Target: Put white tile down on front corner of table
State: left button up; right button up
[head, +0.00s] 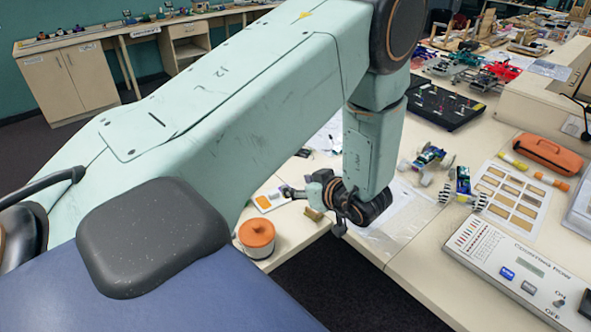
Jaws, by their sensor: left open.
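My left arm crosses the view and bends down at the wrist. My left gripper (312,208) is open over the near edge of the table (428,262), at the inner corner beside the floor gap. A white tile-like piece (262,203) with an orange patch lies flat on the table just left of the gripper, close to one finger but seemingly apart from it. A small tan block (313,214) shows between the fingers; I cannot tell whether it touches them. My right gripper is not in view.
An orange-lidded pot (257,238) stands at the left table edge. A small wheeled car (427,161), a card of tan rectangles (507,197), an orange case (547,153) and a counting box (520,270) occupy the right side. Dark floor shows between the table parts.

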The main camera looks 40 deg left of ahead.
pick_arm(q)
jog(key=s+d+f+m+h, duration=0.1)
jog(key=f+m, duration=0.1)
jog(key=s+d+f+m+t+h, duration=0.1)
jog(key=f+m, duration=0.1)
jog(key=f, duration=0.1)
jog(key=s+d+f+m+t+h, duration=0.1)
jog(key=s+f+m, duration=0.1)
jog(key=f, duration=0.1)
jog(key=shift+s+d+m, duration=0.1)
jog(key=shift+m, duration=0.2)
jog(key=s+d+f+m+h, duration=0.1)
jog(key=s+f, duration=0.1)
jog(key=s+d+f+m+h, duration=0.1)
jog(key=s+d, duration=0.1)
jog(key=shift+s+d+f+m+h, duration=0.1)
jog(key=shift+f+m+h, duration=0.2)
jog(key=shift+f+m, duration=0.1)
jog(key=s+d+f+m+g+h, duration=0.2)
jog(key=s+d, duration=0.3)
jog(key=s, duration=0.4)
jog(key=s+d+f+m+g+h, duration=0.1)
jog(key=s+d+m+h, duration=0.3)
jog(key=s, duration=0.6)
jog(key=shift+s+d+f+g, duration=0.2)
jog(key=shift+d+f+g, duration=0.35)
jog(key=shift+d, duration=0.7)
jog(key=shift+r, duration=0.1)
